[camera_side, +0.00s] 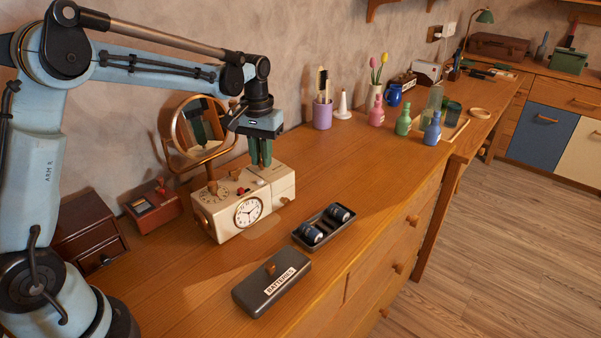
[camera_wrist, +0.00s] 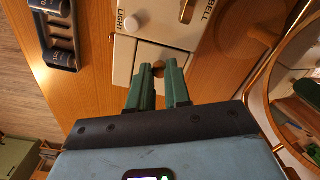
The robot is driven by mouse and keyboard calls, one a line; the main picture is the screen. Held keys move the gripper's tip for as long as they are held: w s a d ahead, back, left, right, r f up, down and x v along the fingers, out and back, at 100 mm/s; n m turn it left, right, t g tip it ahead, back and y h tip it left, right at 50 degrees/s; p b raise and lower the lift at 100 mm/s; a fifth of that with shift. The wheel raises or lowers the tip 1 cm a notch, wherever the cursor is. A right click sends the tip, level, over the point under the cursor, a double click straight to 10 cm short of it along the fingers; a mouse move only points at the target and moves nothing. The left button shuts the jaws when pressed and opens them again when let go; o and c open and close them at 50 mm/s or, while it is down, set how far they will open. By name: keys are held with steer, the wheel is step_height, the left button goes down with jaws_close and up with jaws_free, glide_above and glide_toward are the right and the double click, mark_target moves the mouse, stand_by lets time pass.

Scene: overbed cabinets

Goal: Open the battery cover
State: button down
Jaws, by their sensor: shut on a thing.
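A cream clock radio-like box (camera_side: 228,203) stands on the wooden top with a round clock face (camera_side: 248,212) at its front. My gripper (camera_side: 261,163) comes down from above at that section's top. In the wrist view my green fingers (camera_wrist: 162,70) are close together at a small brown knob (camera_wrist: 157,56) on the cream panel (camera_wrist: 148,50). The fingers partly hide the knob. The cover looks seated against the box.
An open dark tray (camera_side: 339,236) with blue batteries (camera_side: 311,233) lies right of the clock. A dark lid marked BATTERIES (camera_side: 272,285) lies in front. A round mirror (camera_side: 198,127) stands close behind. Bottles (camera_side: 403,123) stand farther right. The wooden top between is clear.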

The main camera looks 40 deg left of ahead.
steer(key=w, duration=0.6)
steer(key=shift+d, duration=0.2)
steer(key=c, duration=1.1)
jaws_free()
steer(key=shift+o, duration=0.2)
step_height(320, 180, up, 12)
steer(key=shift+r, duration=0.1)
